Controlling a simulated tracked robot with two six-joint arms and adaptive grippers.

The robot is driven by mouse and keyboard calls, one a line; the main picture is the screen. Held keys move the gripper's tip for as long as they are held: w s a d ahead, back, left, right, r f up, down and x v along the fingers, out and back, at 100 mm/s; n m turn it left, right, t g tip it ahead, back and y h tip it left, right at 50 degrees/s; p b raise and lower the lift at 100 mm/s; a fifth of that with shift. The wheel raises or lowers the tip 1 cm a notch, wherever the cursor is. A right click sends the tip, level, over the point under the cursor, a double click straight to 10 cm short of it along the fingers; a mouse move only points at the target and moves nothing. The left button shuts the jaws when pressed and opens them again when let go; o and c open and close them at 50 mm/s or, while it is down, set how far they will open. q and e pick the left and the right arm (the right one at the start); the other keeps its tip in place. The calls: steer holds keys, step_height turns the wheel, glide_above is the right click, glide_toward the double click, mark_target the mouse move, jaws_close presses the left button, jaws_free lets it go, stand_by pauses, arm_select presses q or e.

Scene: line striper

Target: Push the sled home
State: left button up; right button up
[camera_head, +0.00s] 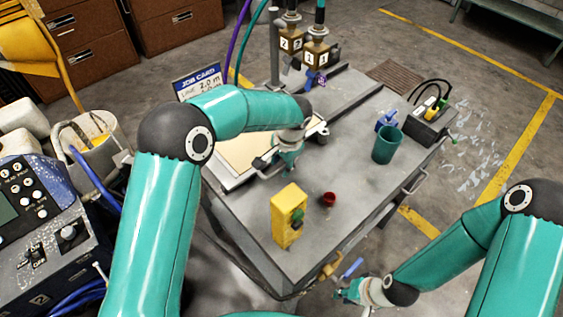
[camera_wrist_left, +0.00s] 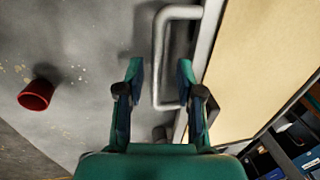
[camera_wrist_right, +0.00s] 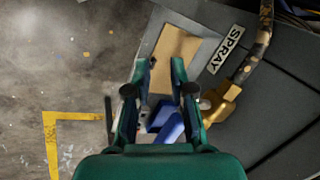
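The sled (camera_head: 240,155), a tan panel in a pale frame, lies on the grey cart top (camera_head: 345,205). In the left wrist view its panel (camera_wrist_left: 262,70) fills the right side. A grey bar handle (camera_wrist_left: 158,60) stands off its edge. My left gripper (camera_head: 283,165) is over this handle. Its fingers (camera_wrist_left: 160,75) are apart, with the handle bar between them in the picture; contact cannot be told. My right gripper (camera_head: 345,293) is low at the cart's front edge. Its fingers (camera_wrist_right: 164,75) are apart, near a blue lever (camera_wrist_right: 168,122) on a brass valve (camera_wrist_right: 218,102).
A yellow box (camera_head: 288,217), a small red cup (camera_head: 329,199) and a green cup (camera_head: 387,145) stand on the cart. Numbered blocks (camera_head: 316,53) hang over a rail at the back. A job card (camera_head: 197,82) stands behind the sled. A SPRAY label (camera_wrist_right: 226,49) is beside the valve.

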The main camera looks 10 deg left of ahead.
arm_select(q)
steer(key=shift+w+d+f, duration=0.1)
steer(key=shift+d, duration=0.1)
step_height(320, 180, up, 12)
steer(key=s+d, duration=0.1)
steer(key=shift+s+d+f, duration=0.15)
steer(key=shift+d, duration=0.2)
stand_by(0.3)
